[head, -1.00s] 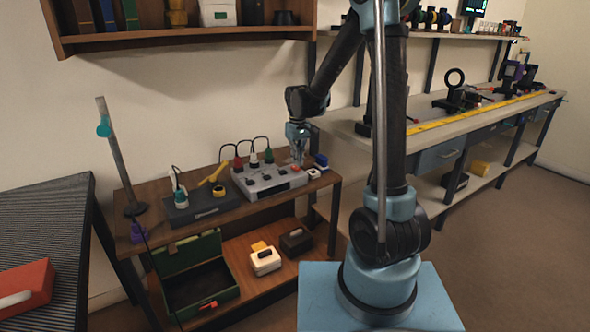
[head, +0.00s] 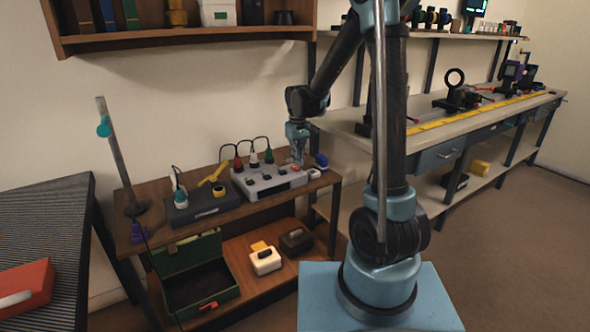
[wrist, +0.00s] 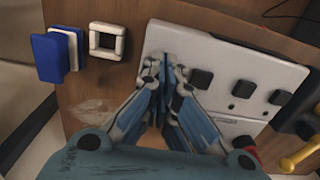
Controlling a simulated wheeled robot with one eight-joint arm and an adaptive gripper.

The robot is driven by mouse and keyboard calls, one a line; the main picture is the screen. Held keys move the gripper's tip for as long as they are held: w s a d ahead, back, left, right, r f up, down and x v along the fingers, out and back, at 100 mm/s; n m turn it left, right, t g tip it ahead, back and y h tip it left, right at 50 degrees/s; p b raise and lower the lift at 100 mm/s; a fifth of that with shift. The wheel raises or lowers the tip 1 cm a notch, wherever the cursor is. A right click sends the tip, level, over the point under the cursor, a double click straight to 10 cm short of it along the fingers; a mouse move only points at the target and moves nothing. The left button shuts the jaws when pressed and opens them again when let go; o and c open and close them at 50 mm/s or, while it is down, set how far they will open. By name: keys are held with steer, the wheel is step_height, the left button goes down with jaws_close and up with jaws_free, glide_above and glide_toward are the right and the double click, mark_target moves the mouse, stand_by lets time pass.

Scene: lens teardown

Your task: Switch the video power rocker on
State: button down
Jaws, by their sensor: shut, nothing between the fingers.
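A grey control box (head: 262,182) with several black knobs or switches stands on the wooden bench. It shows in the wrist view as a pale panel (wrist: 240,60) with black square caps (wrist: 201,79). My gripper (head: 298,162) is over the box's right end, pointing down. In the wrist view my gripper (wrist: 160,62) has its fingers together with nothing between them, close over the panel's end. No rocker can be clearly made out; the fingers cover that part of the panel. I cannot tell whether the fingertips touch it.
Beside the box's end lie a white square frame (wrist: 106,41) and a blue block (wrist: 47,58). Cables with red, white and green plugs (head: 253,160) stand at the box's back. A dark box (head: 203,207) and yellow tool (head: 212,174) are to its left.

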mark_target(297, 168)
steer(key=shift+f, duration=0.95)
stand_by(0.9)
steer(key=shift+r, duration=3.5)
